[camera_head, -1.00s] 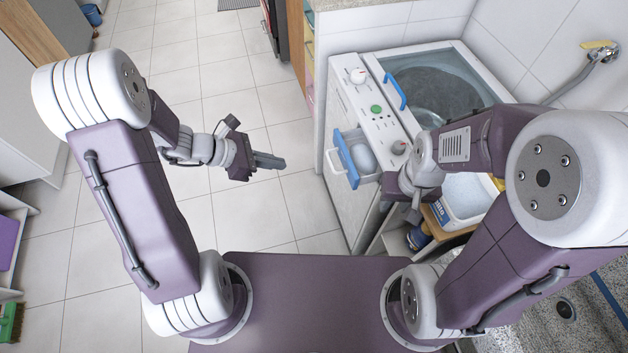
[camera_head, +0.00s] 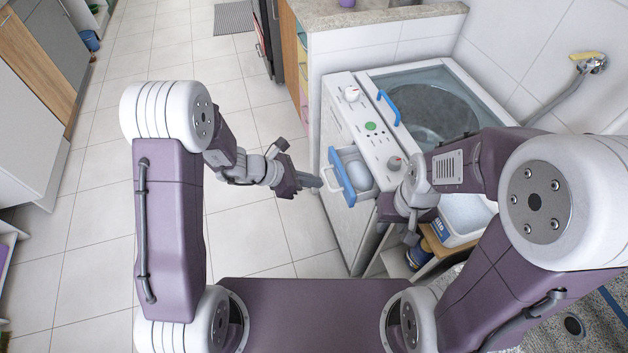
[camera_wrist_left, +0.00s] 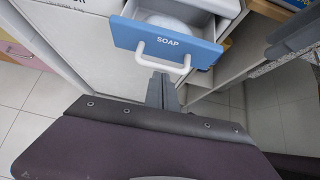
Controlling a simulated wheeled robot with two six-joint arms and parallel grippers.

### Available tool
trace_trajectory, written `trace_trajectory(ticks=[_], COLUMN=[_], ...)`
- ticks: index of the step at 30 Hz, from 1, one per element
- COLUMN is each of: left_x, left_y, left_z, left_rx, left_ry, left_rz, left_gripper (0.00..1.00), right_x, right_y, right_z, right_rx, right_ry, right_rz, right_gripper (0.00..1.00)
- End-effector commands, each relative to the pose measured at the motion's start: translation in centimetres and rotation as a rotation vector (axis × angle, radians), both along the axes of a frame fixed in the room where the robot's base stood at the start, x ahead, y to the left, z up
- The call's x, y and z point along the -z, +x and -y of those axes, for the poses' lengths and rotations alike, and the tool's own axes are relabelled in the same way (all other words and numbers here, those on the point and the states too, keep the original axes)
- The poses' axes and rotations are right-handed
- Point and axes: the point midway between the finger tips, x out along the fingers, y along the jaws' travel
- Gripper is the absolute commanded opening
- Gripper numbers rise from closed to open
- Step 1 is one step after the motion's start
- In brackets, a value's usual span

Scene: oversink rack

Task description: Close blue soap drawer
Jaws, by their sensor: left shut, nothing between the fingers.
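The blue-fronted soap drawer (camera_head: 342,178) stands pulled out of the front of the white washing machine (camera_head: 366,130). A pale rounded thing lies inside the drawer. In the left wrist view the blue drawer front (camera_wrist_left: 126,36) carries the word SOAP and a white handle. My left gripper (camera_head: 318,183) is shut and empty, its tips just left of the drawer front. In the left wrist view its fingers (camera_wrist_left: 161,84) point at the drawer just below the handle; I cannot tell whether they touch. My right gripper (camera_head: 410,236) is right of the drawer, mostly hidden by its own wrist.
The washing machine has a blue lid handle (camera_head: 388,107), knobs and a green button on top. A white tub (camera_head: 463,218) stands on a wooden shelf right of the drawer. A counter (camera_head: 375,15) lies behind. The tiled floor on the left is free.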

Motion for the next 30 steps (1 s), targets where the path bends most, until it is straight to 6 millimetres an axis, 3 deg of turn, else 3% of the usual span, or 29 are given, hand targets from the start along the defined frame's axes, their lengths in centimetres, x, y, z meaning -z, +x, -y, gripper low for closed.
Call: trace_trajectory(ticks=[11,22,30], left_x=[0.0,0.1,0.0], left_y=[0.1,2.2,2.7], left_z=[0.4,7.1,8.4], left_rx=[0.001,0.006,0.001], left_ry=[0.001,0.001,-0.001], left_rz=[-0.001,0.0,0.0], left_gripper=[0.0,0.0,0.0], right_x=[0.0,1.1,1.1], right_y=[0.0,0.0,0.0], right_z=[0.0,0.0,0.0], right_rx=[0.0,0.0,0.0], right_ry=[0.0,0.0,0.0], right_rz=[0.0,0.0,0.0], right_gripper=[0.33,0.33,0.33])
